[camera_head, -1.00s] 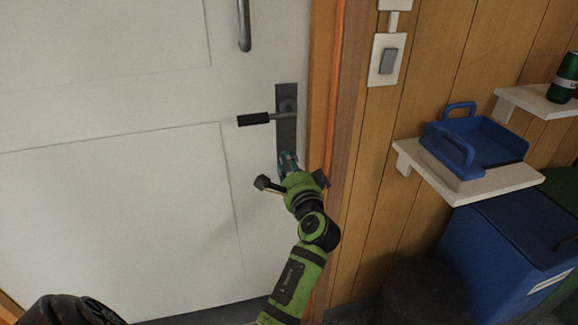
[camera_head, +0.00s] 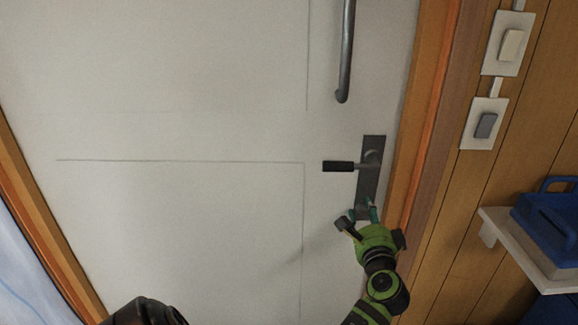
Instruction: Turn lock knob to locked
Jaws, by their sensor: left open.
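The white door (camera_head: 200,230) is in front of me. A dark lock plate (camera_head: 370,181) is mounted near its right edge, with a black-gripped lever handle (camera_head: 338,166) pointing left, about level. My left gripper (camera_head: 363,211) is open at the lower end of the plate, its teal fingertips slightly apart, below the lever. The lock knob cannot be made out; the fingers cover the lower plate where it may be. I cannot tell whether the fingers touch it or which way it is turned. My right gripper is out of view.
A long grey pull handle (camera_head: 346,55) hangs above the lock plate. The orange-brown door frame (camera_head: 420,130) is close to the right of my gripper. Two wall switches (camera_head: 486,125) and a white shelf (camera_head: 520,250) with a blue tray (camera_head: 550,225) are farther right.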

